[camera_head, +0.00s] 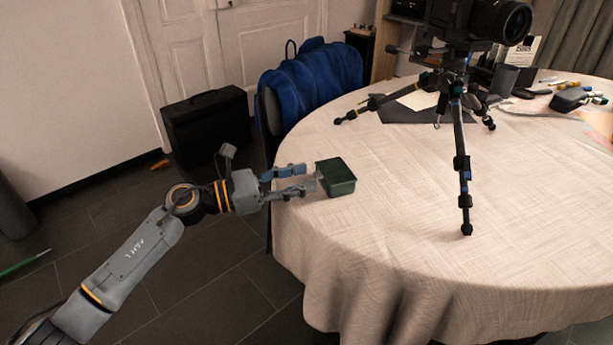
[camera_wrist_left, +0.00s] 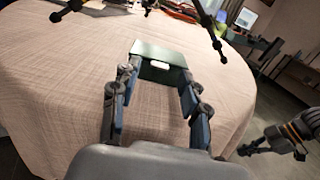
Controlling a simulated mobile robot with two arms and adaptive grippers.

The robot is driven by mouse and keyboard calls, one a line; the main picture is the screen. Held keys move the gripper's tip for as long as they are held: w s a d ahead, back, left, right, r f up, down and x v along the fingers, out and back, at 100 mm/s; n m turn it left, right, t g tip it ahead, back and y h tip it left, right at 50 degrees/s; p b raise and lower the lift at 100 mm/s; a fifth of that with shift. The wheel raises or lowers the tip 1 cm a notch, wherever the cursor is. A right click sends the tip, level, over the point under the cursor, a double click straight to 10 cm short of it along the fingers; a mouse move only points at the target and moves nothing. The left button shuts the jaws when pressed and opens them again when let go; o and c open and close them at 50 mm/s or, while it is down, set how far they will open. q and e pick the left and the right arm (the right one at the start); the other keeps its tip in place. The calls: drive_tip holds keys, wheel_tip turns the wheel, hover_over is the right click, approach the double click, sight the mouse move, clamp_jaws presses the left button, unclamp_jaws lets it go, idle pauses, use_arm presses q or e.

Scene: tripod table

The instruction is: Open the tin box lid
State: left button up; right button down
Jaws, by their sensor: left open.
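The tin box (camera_head: 337,178) is small and dark green and stands on the table near its left edge. Its lid (camera_head: 336,169) looks shut. In the left wrist view the tin box (camera_wrist_left: 158,70) is straight ahead, with a small white piece on its near face. My left gripper (camera_head: 308,180) is open and empty, with its fingertips close to the near side of the box. In the left wrist view the left gripper (camera_wrist_left: 158,88) has one finger near each near corner; contact cannot be told. My right gripper (camera_wrist_left: 272,148) shows small at the right there, its opening unclear.
The round table (camera_head: 400,220) has a pale cloth, with free room around the box. A camera tripod (camera_head: 462,160) stands to the right of the box. A blue jacket (camera_head: 312,80) hangs on a chair behind the table's left edge. Several small items lie at the back right.

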use_arm(q)
drive_tip(key=shift+x, duration=0.95)
drive_tip(key=shift+c, duration=0.2)
clamp_jaws()
drive_tip(key=shift+r, duration=0.1)
